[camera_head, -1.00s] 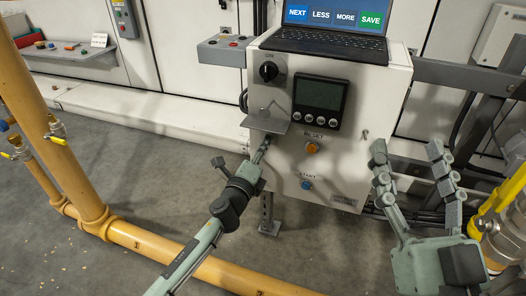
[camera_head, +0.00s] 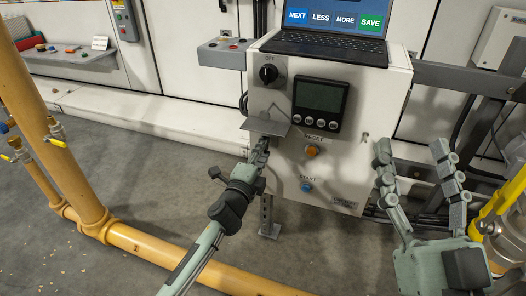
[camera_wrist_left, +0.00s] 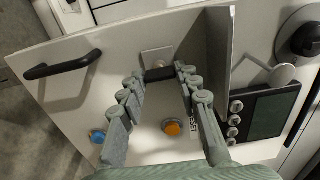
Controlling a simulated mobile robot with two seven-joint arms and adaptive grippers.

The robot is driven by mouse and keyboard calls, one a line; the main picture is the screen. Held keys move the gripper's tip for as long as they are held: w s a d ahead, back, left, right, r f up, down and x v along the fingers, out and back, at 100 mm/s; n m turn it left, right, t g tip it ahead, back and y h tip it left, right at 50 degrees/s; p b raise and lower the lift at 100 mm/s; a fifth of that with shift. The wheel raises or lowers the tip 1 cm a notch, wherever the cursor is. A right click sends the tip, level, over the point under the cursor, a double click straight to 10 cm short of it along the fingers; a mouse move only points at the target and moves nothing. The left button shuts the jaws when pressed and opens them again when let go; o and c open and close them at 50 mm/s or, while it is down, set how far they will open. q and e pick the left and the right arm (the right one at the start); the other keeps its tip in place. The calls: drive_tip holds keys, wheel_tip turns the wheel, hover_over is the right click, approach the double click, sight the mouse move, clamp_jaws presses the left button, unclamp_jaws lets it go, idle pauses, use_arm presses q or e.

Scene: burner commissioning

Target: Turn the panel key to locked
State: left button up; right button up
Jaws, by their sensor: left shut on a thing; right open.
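The white panel (camera_head: 335,180) stands ahead, with a small shelf plate (camera_head: 262,127) on its left side. My left gripper (camera_head: 262,148) reaches up just below this plate. In the left wrist view its fingertips (camera_wrist_left: 161,76) are closed on a dark bar, which looks like the panel key (camera_wrist_left: 160,74), in front of a square metal plate (camera_wrist_left: 157,58). The key is hidden in the head view, and I cannot read its position marks. My right gripper (camera_head: 410,150) is open and empty, to the right of the panel.
A dark knob (camera_head: 268,74) marked OFF and a display (camera_head: 320,103) are above. An orange reset button (camera_head: 312,151) and a blue start button (camera_head: 306,187) sit right of my left gripper. A black handle (camera_wrist_left: 62,64) and a yellow pipe (camera_head: 150,246) are near.

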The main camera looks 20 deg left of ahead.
use_arm(q)
drive_tip(key=o, duration=1.1)
drive_tip(key=shift+s+a, duration=0.15)
drive_tip(key=shift+s, duration=2.85)
drive_tip(key=shift+s+a, duration=0.1)
drive_tip(key=shift+s, duration=2.9)
